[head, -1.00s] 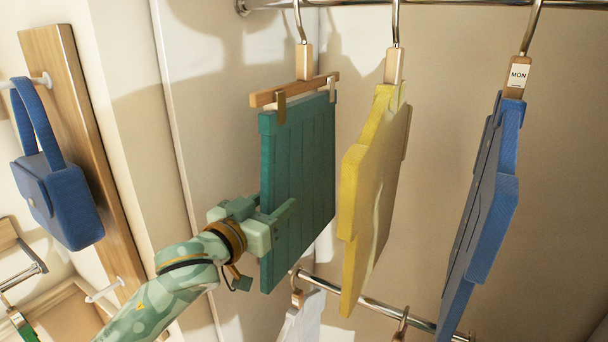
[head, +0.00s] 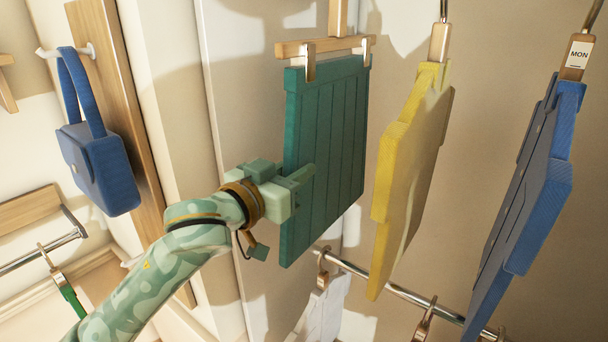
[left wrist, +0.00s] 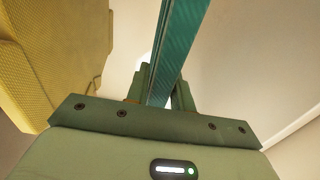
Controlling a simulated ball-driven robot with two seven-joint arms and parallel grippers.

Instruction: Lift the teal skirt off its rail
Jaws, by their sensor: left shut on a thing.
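The teal skirt (head: 335,135) hangs from a wooden clip hanger (head: 325,46) at the upper middle of the head view. Its pleated front faces me at an angle. My left gripper (head: 298,184) is shut on the skirt's left edge, around the middle of its height. In the left wrist view the skirt (left wrist: 176,42) shows edge-on as a thin strip running between the fingers of my left gripper (left wrist: 160,88). The hanger's hook and the upper rail are outside the frame. My right gripper is not in view.
A yellow garment (head: 412,150) hangs close to the right of the skirt, and a blue garment (head: 525,190) farther right, its hanger tagged MON. A lower rail (head: 390,287) with a white garment (head: 322,308) is below. A blue bag (head: 98,165) hangs at the left.

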